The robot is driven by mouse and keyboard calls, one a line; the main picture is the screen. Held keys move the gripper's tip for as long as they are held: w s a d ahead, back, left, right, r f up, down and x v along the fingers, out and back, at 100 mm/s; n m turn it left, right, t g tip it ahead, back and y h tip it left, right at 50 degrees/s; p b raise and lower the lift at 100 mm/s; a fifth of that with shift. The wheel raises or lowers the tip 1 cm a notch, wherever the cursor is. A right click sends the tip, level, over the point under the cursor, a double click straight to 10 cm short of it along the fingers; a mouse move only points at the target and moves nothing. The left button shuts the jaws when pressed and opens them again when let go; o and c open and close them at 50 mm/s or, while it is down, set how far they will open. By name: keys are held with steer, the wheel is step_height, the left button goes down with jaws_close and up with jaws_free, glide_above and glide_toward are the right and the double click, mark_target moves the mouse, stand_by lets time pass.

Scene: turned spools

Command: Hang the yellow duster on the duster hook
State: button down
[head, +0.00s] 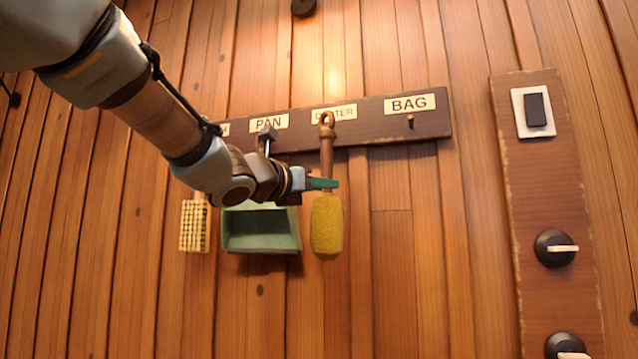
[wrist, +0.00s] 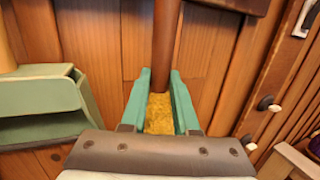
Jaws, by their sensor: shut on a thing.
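The yellow duster (head: 327,225) hangs upright in the head view, with a brown handle and a loop at its top. The loop is in front of the duster label (head: 345,113) on the hook board (head: 375,125). The duster hook is hidden behind the loop, so I cannot tell whether the loop is on it. My gripper (head: 325,184) is shut on the duster where the handle meets the yellow head. In the wrist view the duster's handle (wrist: 166,45) stands between the green fingers of my gripper (wrist: 160,100).
A green pan (head: 262,230) hangs left of the duster, close to my gripper, and a brush (head: 195,226) hangs farther left. The bag hook (head: 410,121) on the right is empty. A panel (head: 545,180) with a switch and knobs is at the right. The wall below the bag hook is clear.

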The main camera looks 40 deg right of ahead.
mark_target(327, 194)
steer(key=shift+w+d, duration=0.45)
steer(key=shift+d, duration=0.15)
steer(key=shift+w+d, duration=0.4)
steer(key=shift+d, duration=0.2)
steer(key=shift+w+d+f+b, duration=0.3)
steer(key=shift+d+f+b, duration=0.25)
steer(key=shift+b, duration=0.4)
steer(key=c, duration=0.6)
jaws_free()
